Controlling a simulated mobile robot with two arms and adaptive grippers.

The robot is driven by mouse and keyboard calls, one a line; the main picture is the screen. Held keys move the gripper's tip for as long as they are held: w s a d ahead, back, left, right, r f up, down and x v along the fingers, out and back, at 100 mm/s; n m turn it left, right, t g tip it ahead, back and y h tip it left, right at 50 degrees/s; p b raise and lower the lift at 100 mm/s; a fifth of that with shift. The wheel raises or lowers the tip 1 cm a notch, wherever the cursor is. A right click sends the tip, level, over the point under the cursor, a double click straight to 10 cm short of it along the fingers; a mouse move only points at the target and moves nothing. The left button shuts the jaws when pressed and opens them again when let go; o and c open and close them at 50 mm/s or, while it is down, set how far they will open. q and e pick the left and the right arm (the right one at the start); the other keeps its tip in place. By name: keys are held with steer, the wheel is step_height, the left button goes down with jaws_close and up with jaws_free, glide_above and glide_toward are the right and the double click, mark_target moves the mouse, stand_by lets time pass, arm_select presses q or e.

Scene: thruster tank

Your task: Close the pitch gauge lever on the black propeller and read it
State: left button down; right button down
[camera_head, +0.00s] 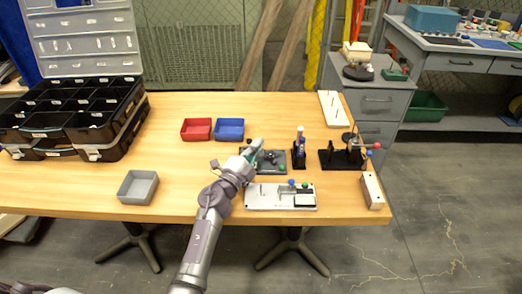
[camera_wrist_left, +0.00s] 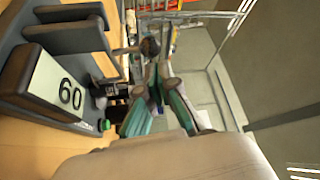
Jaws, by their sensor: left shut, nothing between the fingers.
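My left gripper (camera_head: 255,146) is shut and empty above a dark grey plate (camera_head: 271,168) with small dark parts. In the left wrist view its green-padded fingers (camera_wrist_left: 160,74) meet at the tips. Right of the plate, a black stand (camera_head: 341,158) carries a dark round part with red and blue knobs; I cannot tell for sure which part is the propeller or the gauge lever. The left wrist view shows a dark device with a pale panel reading "60" (camera_wrist_left: 70,96), and a green knob (camera_wrist_left: 104,125) near it. My right gripper is out of view.
A white plate (camera_head: 258,202) with green and blue knobs lies at the front edge. Red (camera_head: 196,129) and blue (camera_head: 230,129) bins stand behind, a grey bin (camera_head: 138,187) at left. A black organizer case (camera_head: 100,125) fills the left end. The table between the bins is clear.

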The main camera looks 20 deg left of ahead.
arm_select(q)
steer(key=shift+a+f, duration=0.15)
steer(key=shift+a, duration=0.25)
steer(key=shift+s+a+n+t+b, duration=0.15)
steer(key=shift+a+n+t+b, duration=0.2)
steer(key=shift+n+b, duration=0.4)
steer(key=shift+a+r+p, duration=0.3)
steer(key=shift+r+p, duration=0.1)
steer(key=shift+r, duration=0.1)
steer(key=shift+s+a+f+n+t+b, duration=0.15)
steer(key=shift+f+n+t+b, duration=0.1)
steer(key=shift+n+b, duration=0.3)
steer(key=shift+a+r+n+y, duration=0.2)
steer(key=shift+r+n+y, duration=0.05)
steer(key=shift+n+y, duration=0.15)
steer(key=shift+r, duration=0.1)
